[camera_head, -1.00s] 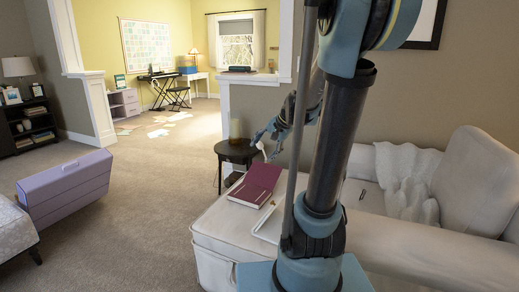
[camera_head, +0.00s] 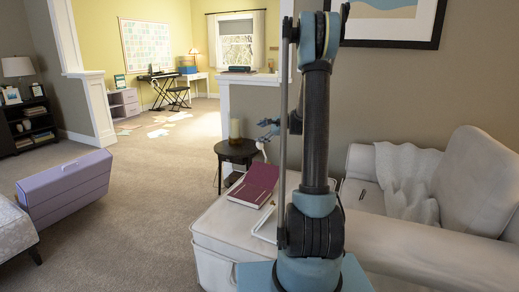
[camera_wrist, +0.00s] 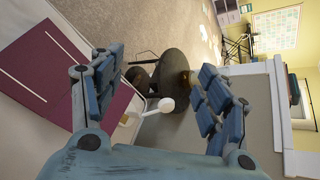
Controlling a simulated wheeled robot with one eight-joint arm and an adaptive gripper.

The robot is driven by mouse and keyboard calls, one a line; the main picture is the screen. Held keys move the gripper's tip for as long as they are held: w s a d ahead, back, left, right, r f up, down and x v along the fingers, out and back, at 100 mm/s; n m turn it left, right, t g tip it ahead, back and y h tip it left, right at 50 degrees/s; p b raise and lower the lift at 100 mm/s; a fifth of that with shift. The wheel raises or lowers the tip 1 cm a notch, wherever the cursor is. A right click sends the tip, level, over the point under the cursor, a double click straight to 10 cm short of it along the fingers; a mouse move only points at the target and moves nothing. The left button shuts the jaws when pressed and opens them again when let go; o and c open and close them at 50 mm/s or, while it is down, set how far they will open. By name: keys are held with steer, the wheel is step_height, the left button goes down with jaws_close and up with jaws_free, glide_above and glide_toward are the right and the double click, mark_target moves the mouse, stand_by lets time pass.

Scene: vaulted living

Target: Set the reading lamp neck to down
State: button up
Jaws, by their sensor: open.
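The reading lamp (camera_wrist: 166,105) shows in the wrist view as a small round white head on a thin pale neck, beside the maroon book (camera_wrist: 60,75). In the head view the lamp (camera_head: 262,146) is a small white shape at the book's far right edge, with its head raised. My gripper (camera_wrist: 160,68) is open, with its blue-grey fingers spread either side of the lamp head in the wrist picture. Nothing is between the fingers that I can tell is touched.
The maroon book lies on a pale upholstered seat (camera_head: 212,228). A round dark side table (camera_head: 236,150) with a candle (camera_head: 235,128) stands just beyond. A half wall (camera_head: 250,105) rises behind. A purple case (camera_head: 66,188) stands on the carpet at left, with open floor beyond.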

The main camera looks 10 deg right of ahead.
steer(key=w+d+f+m+t+y, duration=0.1)
steer(key=w+d+f+m+t, duration=0.15)
steer(key=w+f, duration=0.3)
steer(key=w+d+f+m+t, duration=0.1)
steer(key=w+d+f+m, duration=0.25)
steer(key=w, duration=0.35)
steer(key=m+t, duration=0.3)
steer(key=m, duration=0.3)
glide_toward(261, 146)
steer(key=x, duration=1.2)
steer(key=shift+w+d, duration=0.1)
steer(key=shift+d, duration=0.05)
steer(key=c, duration=1.6)
